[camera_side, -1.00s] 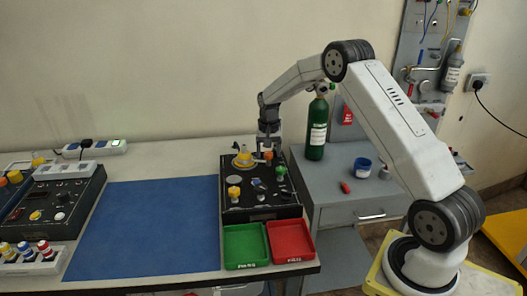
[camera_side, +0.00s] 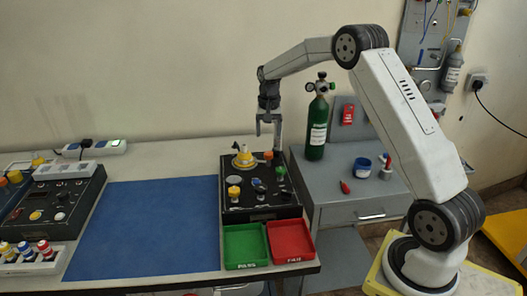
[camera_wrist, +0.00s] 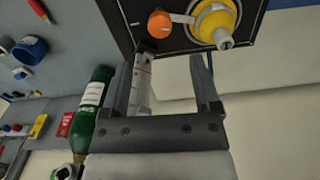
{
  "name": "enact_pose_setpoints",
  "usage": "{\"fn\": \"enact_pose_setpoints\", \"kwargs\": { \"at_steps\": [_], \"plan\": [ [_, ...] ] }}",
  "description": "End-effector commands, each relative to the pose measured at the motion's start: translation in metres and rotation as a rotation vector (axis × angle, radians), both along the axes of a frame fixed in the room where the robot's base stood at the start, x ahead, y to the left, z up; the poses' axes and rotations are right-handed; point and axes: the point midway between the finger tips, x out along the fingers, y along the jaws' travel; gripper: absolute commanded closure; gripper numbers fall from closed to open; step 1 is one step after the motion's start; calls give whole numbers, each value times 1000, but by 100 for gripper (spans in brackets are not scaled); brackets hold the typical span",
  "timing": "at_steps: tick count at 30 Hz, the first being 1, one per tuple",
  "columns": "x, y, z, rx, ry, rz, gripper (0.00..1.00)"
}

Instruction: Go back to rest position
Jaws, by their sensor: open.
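My gripper (camera_side: 268,128) hangs pointing down above the back of the black trainer panel (camera_side: 262,214), clear of its surface. In the wrist view my gripper (camera_wrist: 167,68) has its two fingers apart. A pale upright tube (camera_wrist: 144,82) shows near the left finger in that view; I cannot tell whether they touch. The yellow domed part (camera_side: 243,157) sits at the panel's back left, apart from my gripper. It also shows at the top of the wrist view (camera_wrist: 213,22). An orange knob (camera_side: 268,156) is beside it.
A green oxygen cylinder (camera_side: 317,125) stands on the grey cabinet (camera_side: 335,190), right of my gripper. Green (camera_side: 246,262) and red (camera_side: 290,258) trays lie in front of the panel. A blue mat (camera_side: 145,230) is clear. Another black panel (camera_side: 50,210) stands at left.

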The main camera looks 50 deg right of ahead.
Motion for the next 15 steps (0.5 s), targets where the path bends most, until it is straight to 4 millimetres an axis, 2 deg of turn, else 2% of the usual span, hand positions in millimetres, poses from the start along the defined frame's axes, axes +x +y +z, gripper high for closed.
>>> {"fn": "enact_pose_setpoints", "kwargs": {
  "at_steps": [8, 15],
  "plan": [
    [0, 1, 0, 0, -1, 4, 21],
    [-6, 22, 2, -7, -16, 61, 21]
  ]
}}
